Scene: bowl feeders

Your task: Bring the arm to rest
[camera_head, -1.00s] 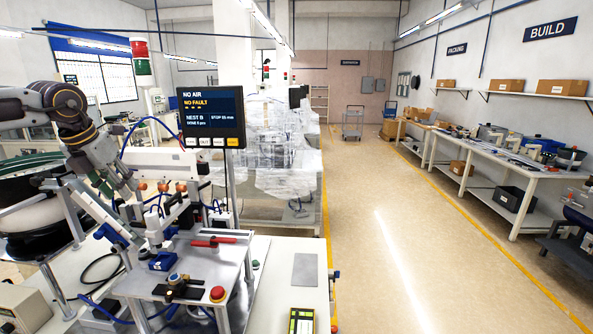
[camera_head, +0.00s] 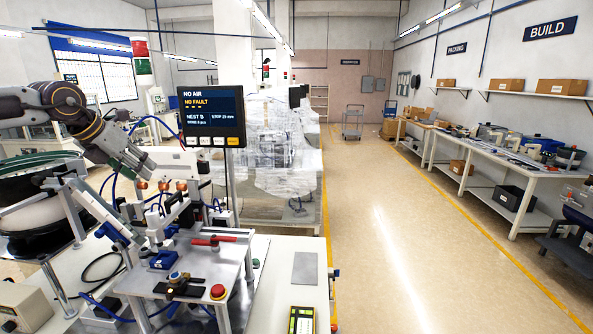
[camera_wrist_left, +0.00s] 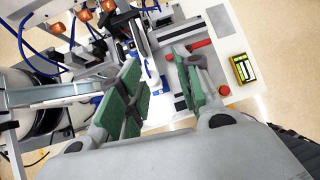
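My left arm (camera_head: 98,133) comes in from the left in the head view, above the feeder machine. Its gripper (camera_head: 147,168) points down and to the right, near the row of copper-coloured knobs (camera_head: 165,185); its fingertips are hard to make out there. In the left wrist view the gripper (camera_wrist_left: 160,92) is open, with its green-padded fingers well apart and nothing between them. The fixture plate with a red handle (camera_wrist_left: 194,48) lies beyond the fingers. My right gripper is not in view.
A monitor reading "NO AIR, NO FAULT" (camera_head: 211,117) stands right of the gripper. The bowl feeder (camera_head: 38,222) is at left. A red button (camera_head: 217,291) and a yellow handheld device (camera_head: 301,320) are on the front table. The aisle (camera_head: 400,240) at right is clear.

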